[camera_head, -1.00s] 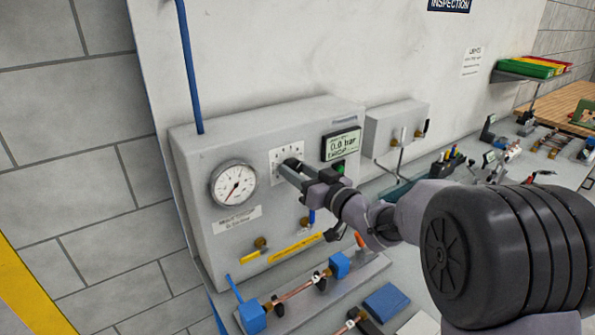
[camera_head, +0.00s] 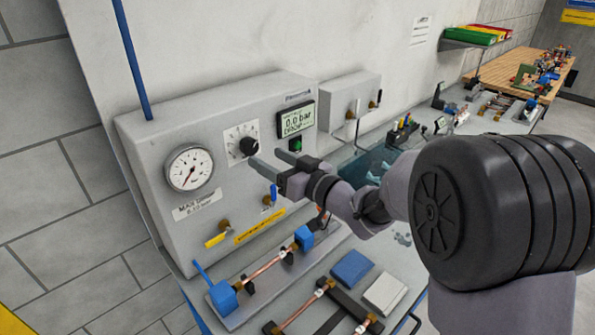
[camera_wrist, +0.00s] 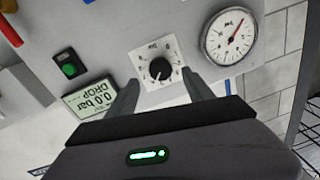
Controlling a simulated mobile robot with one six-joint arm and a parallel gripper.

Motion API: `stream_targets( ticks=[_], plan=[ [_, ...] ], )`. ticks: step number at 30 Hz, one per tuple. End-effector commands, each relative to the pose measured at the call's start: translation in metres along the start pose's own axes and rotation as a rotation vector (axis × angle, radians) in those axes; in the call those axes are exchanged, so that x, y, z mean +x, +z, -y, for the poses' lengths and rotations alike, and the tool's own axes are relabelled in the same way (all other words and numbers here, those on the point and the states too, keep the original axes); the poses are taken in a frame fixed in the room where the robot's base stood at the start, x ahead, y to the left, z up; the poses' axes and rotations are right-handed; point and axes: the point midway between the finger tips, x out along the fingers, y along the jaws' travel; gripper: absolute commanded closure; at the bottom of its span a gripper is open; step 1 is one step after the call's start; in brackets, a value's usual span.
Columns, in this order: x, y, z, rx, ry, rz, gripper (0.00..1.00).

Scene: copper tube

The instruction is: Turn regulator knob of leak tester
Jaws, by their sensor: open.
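The leak tester (camera_head: 215,120) is a grey wall box with a round gauge (camera_head: 190,168), a display reading 0.0 bar DROP (camera_head: 296,118) and a black regulator knob (camera_head: 249,146) on a white scale plate. My gripper (camera_head: 271,159) is open and empty, in front of the panel just right of and below the knob in the head view. In the wrist view its fingers (camera_wrist: 160,88) are spread to either side of the plate, and the knob lies beyond the fingertips, apart from them.
A green button (camera_head: 295,145) sits below the display. A blue-handled valve (camera_head: 271,193) and a yellow-handled valve (camera_head: 217,238) stick out below the knob. A copper tube (camera_head: 268,268) lies between blue clamps on the bench. A smaller grey box (camera_head: 347,97) stands at right.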

Motion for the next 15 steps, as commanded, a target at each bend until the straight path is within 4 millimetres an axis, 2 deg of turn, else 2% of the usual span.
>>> stream_targets(
  ticks=[3, 6, 10, 15],
  plan=[
    [-0.041, -0.002, -0.002, 0.001, 0.005, 0.0, 0.4],
    [-0.071, -0.002, -0.001, 0.001, 0.005, 0.001, 0.4],
    [-0.098, -0.001, -0.001, 0.001, 0.003, 0.001, 0.4],
    [-0.111, 0.0, 0.0, 0.001, 0.0, 0.0, 0.4]
  ],
)
